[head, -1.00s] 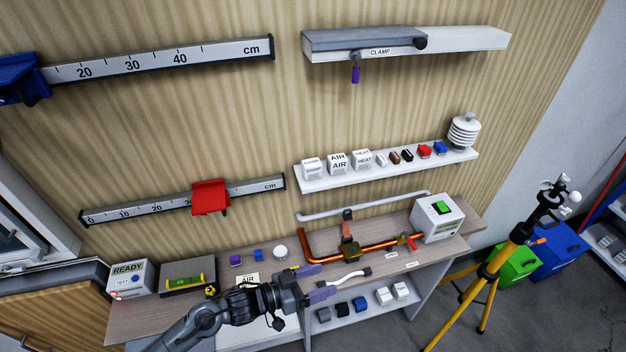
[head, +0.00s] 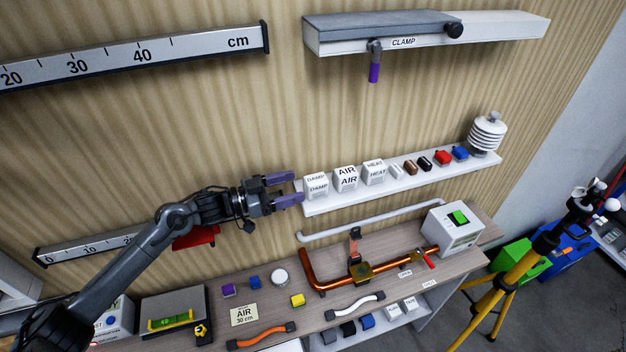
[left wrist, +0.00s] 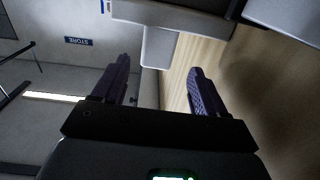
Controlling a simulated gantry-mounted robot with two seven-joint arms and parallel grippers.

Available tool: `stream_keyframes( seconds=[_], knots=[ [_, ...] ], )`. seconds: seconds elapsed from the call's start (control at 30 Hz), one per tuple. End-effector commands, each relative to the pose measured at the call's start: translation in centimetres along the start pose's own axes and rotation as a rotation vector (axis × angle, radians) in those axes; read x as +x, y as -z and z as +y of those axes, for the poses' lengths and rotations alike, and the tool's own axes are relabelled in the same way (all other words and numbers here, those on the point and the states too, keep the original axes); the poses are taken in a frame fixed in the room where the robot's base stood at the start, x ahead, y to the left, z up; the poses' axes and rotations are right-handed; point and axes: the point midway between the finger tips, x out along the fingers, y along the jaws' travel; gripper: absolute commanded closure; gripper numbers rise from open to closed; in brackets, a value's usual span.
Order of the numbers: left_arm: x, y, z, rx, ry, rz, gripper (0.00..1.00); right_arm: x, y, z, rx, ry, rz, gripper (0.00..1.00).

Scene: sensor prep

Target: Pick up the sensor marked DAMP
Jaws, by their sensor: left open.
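The sensor marked DAMP (head: 317,187) is a white cube at the left end of the wall shelf (head: 400,184). My left gripper (head: 291,189) is open and empty just left of it, at the shelf's left end, with its purple fingers pointing toward the cube. In the left wrist view the two fingers (left wrist: 157,80) are spread. A pale block (left wrist: 158,48) shows ahead of them, probably the DAMP sensor. My right gripper is not in view.
White cubes marked AIR (head: 346,179) and HEAT (head: 375,172) stand right of the DAMP cube, followed by several small coloured blocks and a white ribbed sensor (head: 487,135). A grey pipe (head: 370,220) runs below. The CLAMP rail (head: 410,40) is above.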

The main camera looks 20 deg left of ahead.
Motion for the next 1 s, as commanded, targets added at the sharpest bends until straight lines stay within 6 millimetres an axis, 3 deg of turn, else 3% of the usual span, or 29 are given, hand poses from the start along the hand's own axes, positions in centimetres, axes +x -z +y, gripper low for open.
stream_keyframes(
  seconds=[0.2, 0.47, 0.8, 1.0],
  knots=[
    [2.9, 0.2, 0.0, -0.001, 0.0, 0.001, 0.28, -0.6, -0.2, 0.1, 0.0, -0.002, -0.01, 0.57],
    [4.3, 0.2, 0.1, -0.001, 0.0, 0.0, 0.28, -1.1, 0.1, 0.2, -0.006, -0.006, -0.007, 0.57],
    [8.4, 0.1, 0.1, -0.001, -0.001, 0.001, 0.28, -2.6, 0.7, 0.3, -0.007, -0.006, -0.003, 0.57],
    [9.0, -0.1, 0.1, 0.001, 0.0, 0.0, 0.28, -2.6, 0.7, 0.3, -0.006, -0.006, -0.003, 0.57]
  ],
)
